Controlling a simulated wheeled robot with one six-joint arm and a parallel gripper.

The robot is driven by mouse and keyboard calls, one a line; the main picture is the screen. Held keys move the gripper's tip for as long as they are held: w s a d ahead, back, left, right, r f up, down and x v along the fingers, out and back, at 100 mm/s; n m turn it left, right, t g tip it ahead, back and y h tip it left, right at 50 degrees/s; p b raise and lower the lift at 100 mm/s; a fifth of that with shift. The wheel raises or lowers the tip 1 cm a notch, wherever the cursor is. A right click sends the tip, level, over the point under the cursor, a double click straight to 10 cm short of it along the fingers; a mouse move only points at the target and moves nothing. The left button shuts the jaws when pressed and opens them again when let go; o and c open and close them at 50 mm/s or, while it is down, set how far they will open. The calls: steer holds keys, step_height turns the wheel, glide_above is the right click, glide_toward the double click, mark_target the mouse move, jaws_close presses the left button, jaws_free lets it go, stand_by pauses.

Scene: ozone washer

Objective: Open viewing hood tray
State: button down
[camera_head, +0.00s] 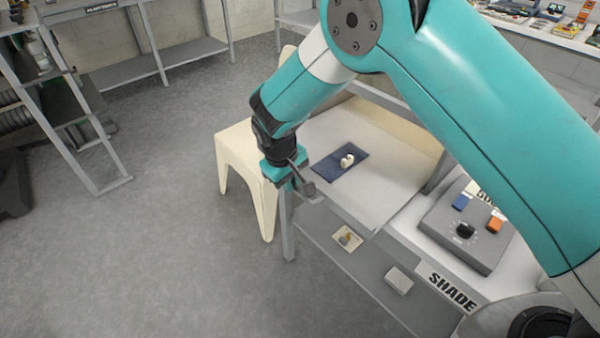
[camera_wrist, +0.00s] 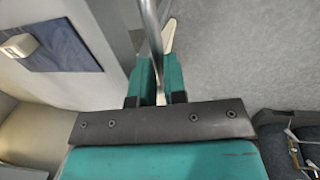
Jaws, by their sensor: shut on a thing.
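The viewing hood tray (camera_head: 385,173) is a light grey flat surface carrying a dark blue mat (camera_head: 333,170) with small white pieces on it. The mat also shows at the left of the wrist view (camera_wrist: 75,52). My gripper (camera_head: 297,176) is at the tray's left front corner, pointing down. In the wrist view its teal fingers (camera_wrist: 159,82) are closed around a thin grey bar, which I take to be the tray handle (camera_wrist: 151,35). The handle's join to the tray is not clear in either view.
A cream stool (camera_head: 236,150) stands just behind and left of my gripper. A grey control box (camera_head: 470,243) and a SHADE sign (camera_head: 446,285) are at the right. A lower shelf (camera_head: 345,275) holds small items. Floor at left is clear.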

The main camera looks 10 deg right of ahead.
steer(key=shift+s+a, duration=0.15)
steer(key=shift+a, duration=0.05)
steer(key=c, duration=1.2)
jaws_free()
steer(key=shift+o, duration=0.2)
steer(key=shift+r, duration=0.15)
step_height(320, 180, up, 17)
steer(key=s+a+b, duration=0.1)
steer(key=s+a, duration=0.1)
steer(key=shift+a+b, duration=0.25)
steer(key=shift+b, duration=0.05)
